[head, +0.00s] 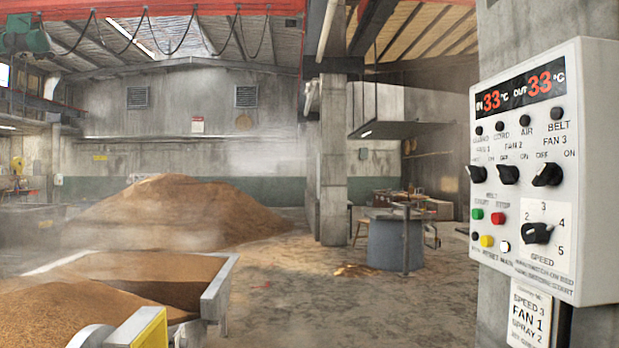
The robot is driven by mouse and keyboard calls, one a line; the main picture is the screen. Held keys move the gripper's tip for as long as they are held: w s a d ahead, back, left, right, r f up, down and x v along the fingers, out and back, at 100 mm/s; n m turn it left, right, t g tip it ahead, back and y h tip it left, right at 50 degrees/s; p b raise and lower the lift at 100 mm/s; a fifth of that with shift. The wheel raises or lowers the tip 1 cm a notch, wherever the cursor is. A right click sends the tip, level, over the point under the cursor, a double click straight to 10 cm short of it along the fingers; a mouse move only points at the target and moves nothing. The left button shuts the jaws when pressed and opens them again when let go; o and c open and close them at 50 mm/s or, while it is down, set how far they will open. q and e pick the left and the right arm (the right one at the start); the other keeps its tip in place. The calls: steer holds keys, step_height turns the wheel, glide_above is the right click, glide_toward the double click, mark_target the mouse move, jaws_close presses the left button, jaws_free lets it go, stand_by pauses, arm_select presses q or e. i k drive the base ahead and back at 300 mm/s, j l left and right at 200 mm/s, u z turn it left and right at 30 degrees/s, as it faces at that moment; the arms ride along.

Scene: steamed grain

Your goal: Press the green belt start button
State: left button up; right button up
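The green belt start button (477,214) is a small round button on the left side of a white control panel (590,215), under a small label. The red stop button (498,218) sits just to its right. The panel is mounted on a concrete pillar at the right of the head view and is seen at an angle. Neither of my grippers shows in the head view, and nothing touches the panel.
Black rotary switches (508,174), a speed dial (537,233) and yellow (487,241), white and black buttons crowd near the green button. A metal bin of grain (217,290) stands lower left. A grain heap (175,212) lies behind. The middle floor is mostly open.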

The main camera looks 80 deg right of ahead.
mark_target(477, 214)
steer(key=z, duration=3.9)
